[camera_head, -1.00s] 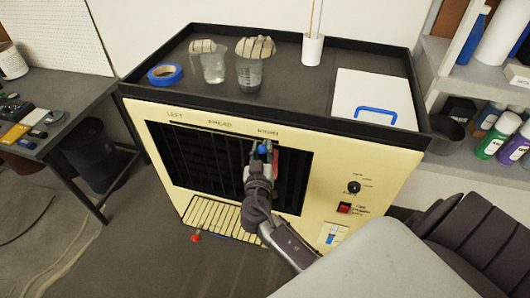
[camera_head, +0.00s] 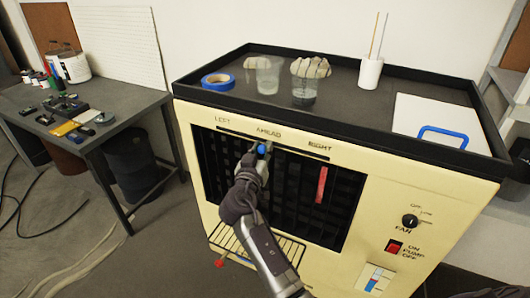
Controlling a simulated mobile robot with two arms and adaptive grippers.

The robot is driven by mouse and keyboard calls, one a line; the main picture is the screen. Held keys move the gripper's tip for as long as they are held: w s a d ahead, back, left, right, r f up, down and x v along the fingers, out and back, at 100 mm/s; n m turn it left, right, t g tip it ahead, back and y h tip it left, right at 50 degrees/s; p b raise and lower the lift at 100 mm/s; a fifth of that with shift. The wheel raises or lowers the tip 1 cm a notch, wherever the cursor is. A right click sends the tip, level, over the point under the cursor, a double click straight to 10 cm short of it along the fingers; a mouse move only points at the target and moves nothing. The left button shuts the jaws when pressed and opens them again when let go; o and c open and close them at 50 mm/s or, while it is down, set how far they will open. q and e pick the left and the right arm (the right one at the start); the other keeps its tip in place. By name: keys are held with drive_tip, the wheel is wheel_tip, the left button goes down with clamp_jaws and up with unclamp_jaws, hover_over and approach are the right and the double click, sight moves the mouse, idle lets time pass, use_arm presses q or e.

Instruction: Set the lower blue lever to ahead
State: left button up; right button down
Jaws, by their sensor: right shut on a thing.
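The cream cooler cabinet (camera_head: 375,200) has a dark louvred opening (camera_head: 290,200) under the labels LEFT, AHEAD and RIGHT. My right gripper (camera_head: 258,153) is shut on the blue lever (camera_head: 262,148), whose blue tip shows at the fingers. The lever stands just below the AHEAD label (camera_head: 268,132), slightly left of its middle. The gripper hides most of the lever. A red lever (camera_head: 321,185) stands upright below the RIGHT label (camera_head: 319,145). My left gripper is out of view.
The black tray top (camera_head: 330,95) holds blue tape (camera_head: 218,81), two clear cups, a white holder with sticks (camera_head: 370,72) and a white panel with a blue handle (camera_head: 440,125). A slatted shelf (camera_head: 260,245) with a red knob (camera_head: 219,263) is below the opening. A workbench stands left.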

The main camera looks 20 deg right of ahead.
drive_tip(key=c, duration=0.9)
unclamp_jaws()
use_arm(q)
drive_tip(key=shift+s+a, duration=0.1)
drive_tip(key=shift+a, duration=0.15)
